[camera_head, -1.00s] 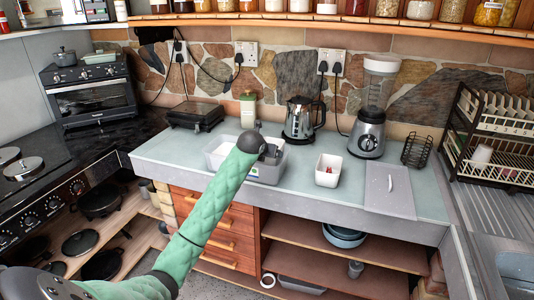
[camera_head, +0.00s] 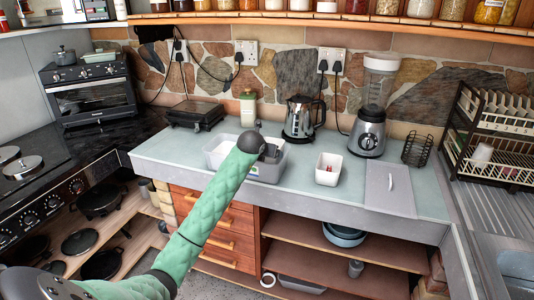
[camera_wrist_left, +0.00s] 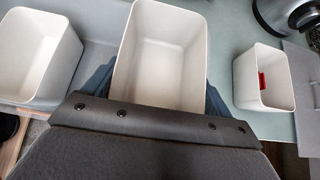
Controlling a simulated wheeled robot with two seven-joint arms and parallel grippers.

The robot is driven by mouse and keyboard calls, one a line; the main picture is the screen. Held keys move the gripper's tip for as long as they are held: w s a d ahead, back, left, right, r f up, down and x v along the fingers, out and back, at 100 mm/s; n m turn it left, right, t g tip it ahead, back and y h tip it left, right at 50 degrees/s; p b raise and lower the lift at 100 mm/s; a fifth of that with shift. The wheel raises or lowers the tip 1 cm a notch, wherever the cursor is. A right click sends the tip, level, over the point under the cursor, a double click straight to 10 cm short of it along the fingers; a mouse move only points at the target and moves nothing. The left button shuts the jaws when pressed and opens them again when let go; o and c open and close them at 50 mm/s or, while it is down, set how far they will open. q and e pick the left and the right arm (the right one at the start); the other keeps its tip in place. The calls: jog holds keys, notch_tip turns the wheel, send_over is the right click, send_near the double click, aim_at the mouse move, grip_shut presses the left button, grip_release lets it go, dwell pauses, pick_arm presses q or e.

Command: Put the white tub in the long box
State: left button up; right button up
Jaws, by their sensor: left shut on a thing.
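My left gripper (camera_head: 270,152) is at the right part of the long grey box (camera_head: 240,172) on the counter. In the left wrist view the gripper (camera_wrist_left: 158,88) is shut on a white tub (camera_wrist_left: 165,50), with a finger on each side; the tub looks empty. In the head view my arm hides most of this tub. Another white tub (camera_wrist_left: 35,55) stands in the left part of the long box, which also shows in the wrist view (camera_wrist_left: 100,42). I cannot tell whether the held tub touches the box floor. My right gripper is not in view.
A white tub with something red in it (camera_head: 328,170) stands on the counter right of the box. Behind are a green-and-white canister (camera_head: 248,108), a kettle (camera_head: 300,122) and a blender (camera_head: 370,125).

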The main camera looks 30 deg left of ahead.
pick_arm(q)
jog(key=shift+f, duration=0.1)
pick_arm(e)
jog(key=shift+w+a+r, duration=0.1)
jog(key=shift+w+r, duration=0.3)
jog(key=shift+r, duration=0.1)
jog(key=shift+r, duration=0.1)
